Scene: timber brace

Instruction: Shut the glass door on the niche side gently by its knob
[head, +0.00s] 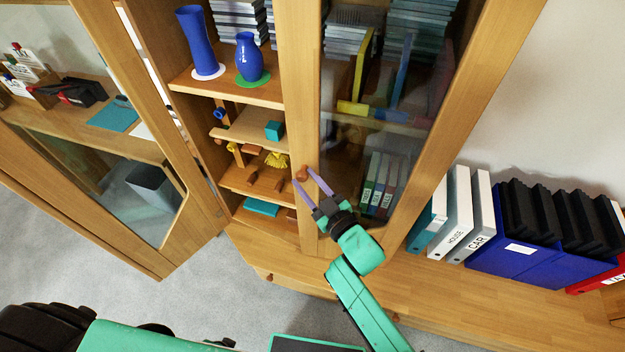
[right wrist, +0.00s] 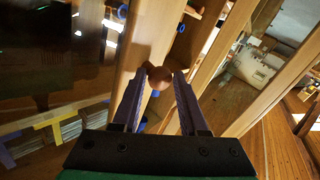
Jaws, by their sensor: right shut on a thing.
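The glass door (head: 306,110) with a wooden frame stands in the middle of the cabinet, just right of the open niche shelves (head: 255,90). Its round brown knob (head: 302,173) sits on the stile beside the niche. My right gripper (head: 306,180) is at the knob, its purple fingers shut on it. In the right wrist view the knob (right wrist: 159,77) sits between the fingertips, in front of the wooden stile (right wrist: 150,35). I cannot tell whether the door is fully flush with the cabinet. My left gripper is not in view.
Another glass-panelled wooden door (head: 175,215) stands at the left. The niche holds a tall blue vase (head: 196,42), a smaller blue vase (head: 249,60) and a teal block (head: 274,130). Binders (head: 459,215) and a blue box (head: 515,262) stand on the ledge at right.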

